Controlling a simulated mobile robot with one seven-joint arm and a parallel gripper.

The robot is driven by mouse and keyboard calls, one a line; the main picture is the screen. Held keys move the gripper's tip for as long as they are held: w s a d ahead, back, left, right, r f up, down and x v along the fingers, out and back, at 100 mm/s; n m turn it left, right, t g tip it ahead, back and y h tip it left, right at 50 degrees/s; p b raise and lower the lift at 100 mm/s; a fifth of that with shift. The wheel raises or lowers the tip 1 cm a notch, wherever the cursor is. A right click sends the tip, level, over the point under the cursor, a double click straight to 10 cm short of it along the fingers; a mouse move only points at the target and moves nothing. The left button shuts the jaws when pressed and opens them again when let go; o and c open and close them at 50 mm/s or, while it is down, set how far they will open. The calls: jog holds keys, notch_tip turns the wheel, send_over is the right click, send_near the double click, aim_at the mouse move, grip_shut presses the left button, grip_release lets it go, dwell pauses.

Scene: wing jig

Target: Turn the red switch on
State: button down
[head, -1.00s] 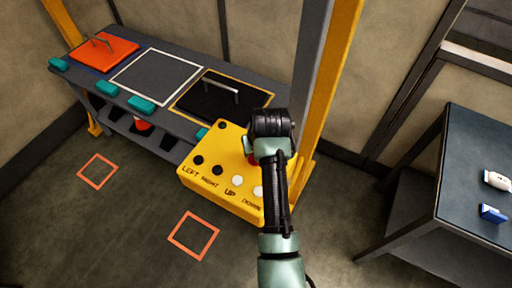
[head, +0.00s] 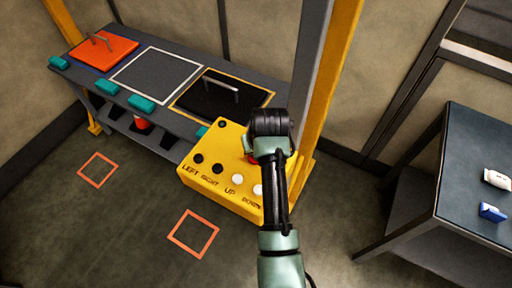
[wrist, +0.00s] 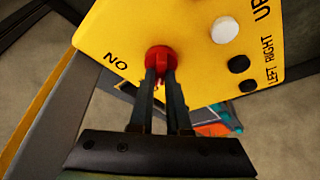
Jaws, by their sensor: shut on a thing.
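The red switch (wrist: 160,58) is a round red knob on the face of a yellow control box (wrist: 130,25). In the wrist view the two dark fingers of my gripper (wrist: 161,76) are shut on the knob, one on each side of its grip. The letters N and O are printed beside it. In the head view the yellow box (head: 211,181) stands below my arm, and my wrist hides most of the red switch. Only a little red shows beside the wrist.
The box also carries black and white buttons (head: 237,179) labelled LEFT, RIGHT, UP and DOWN. A yellow post (head: 328,80) rises just right of my wrist. A grey bench (head: 190,45) with orange and black panels stands behind. A dark table (head: 470,150) is at right. The floor at lower left is clear.

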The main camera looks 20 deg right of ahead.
jog(key=m, duration=0.2)
jog(key=m+h+p, duration=0.1)
jog(key=m, duration=0.1)
jog(key=shift+a+m+g+h, duration=0.15)
jog(key=shift+m+g+h, duration=0.15)
jog(key=shift+g, duration=0.1)
jog(key=m+g+h, duration=0.1)
jog(key=m, duration=0.3)
jog(key=shift+w+m, duration=0.15)
jog(key=shift+m, duration=0.15)
jog(key=m+b, duration=0.1)
jog(key=m, duration=0.1)
jog(key=m+g+h+b, duration=0.1)
jog(key=m+b, duration=0.1)
jog(key=shift+f+m+g, duration=0.1)
jog(key=shift+m+g, duration=0.2)
jog(key=shift+m+g+b, duration=0.8)
jog(key=shift+m+b, duration=0.85)
jog(key=shift+m, duration=0.45)
jog(key=c, duration=0.9)
grip_release()
